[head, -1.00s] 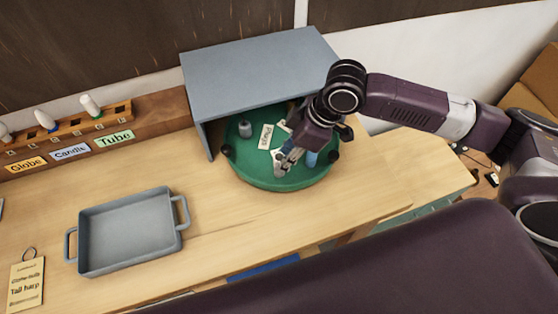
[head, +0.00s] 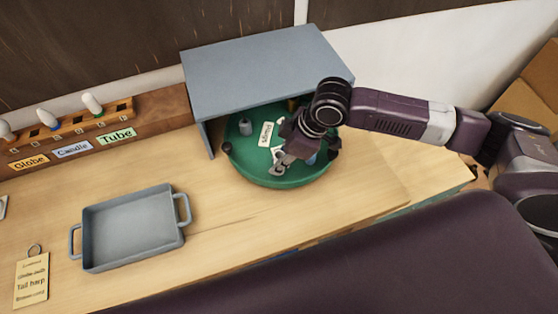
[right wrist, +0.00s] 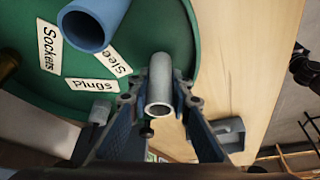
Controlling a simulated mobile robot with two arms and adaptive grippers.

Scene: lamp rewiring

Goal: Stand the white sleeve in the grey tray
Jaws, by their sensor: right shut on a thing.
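My right gripper (head: 277,170) is over the front of the green round turntable (head: 262,180). In the right wrist view my right gripper (right wrist: 158,104) is shut on a pale tube, the white sleeve (right wrist: 160,78), whose open end faces the camera. In the head view the gripper mostly hides the sleeve. I cannot tell whether its far end touches the turntable. The grey tray (head: 128,228) with two side handles stands empty on the bench at the left. My left gripper is not in view.
A blue tube (right wrist: 92,22) stands on the turntable near label cards. A grey cylinder (head: 245,127) is also on it. A grey shelf (head: 262,75) overhangs the turntable's back. A bulb rack (head: 70,122) is at the back left. Bench between turntable and tray is clear.

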